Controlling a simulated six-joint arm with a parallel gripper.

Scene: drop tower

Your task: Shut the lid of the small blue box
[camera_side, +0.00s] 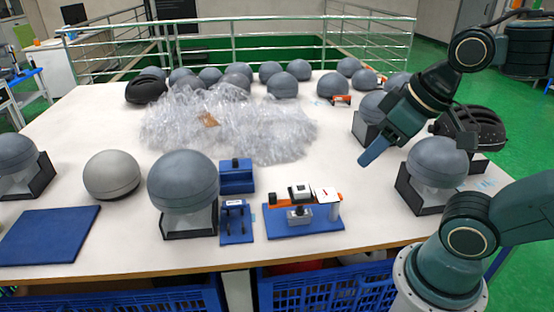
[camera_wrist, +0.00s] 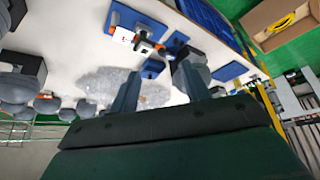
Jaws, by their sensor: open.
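The small blue box (camera_side: 236,184) stands on the white table, behind a blue stand with pegs (camera_side: 236,222) and right of a large grey dome (camera_side: 183,180). A blue panel rises at its back with a small dark spot on it; I cannot tell clearly how far the lid is open. In the wrist view the box (camera_wrist: 153,68) shows small between my fingers, partly hidden. My gripper (camera_side: 374,152) is open and empty, above the right side of the table, well right of the box and apart from it. Its two fingers also show in the wrist view (camera_wrist: 160,85).
A blue plate with an orange and white device (camera_side: 303,212) lies right of the box. Clear plastic wrap (camera_side: 225,125) covers the table behind it. A blue plate (camera_side: 48,236) lies front left.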

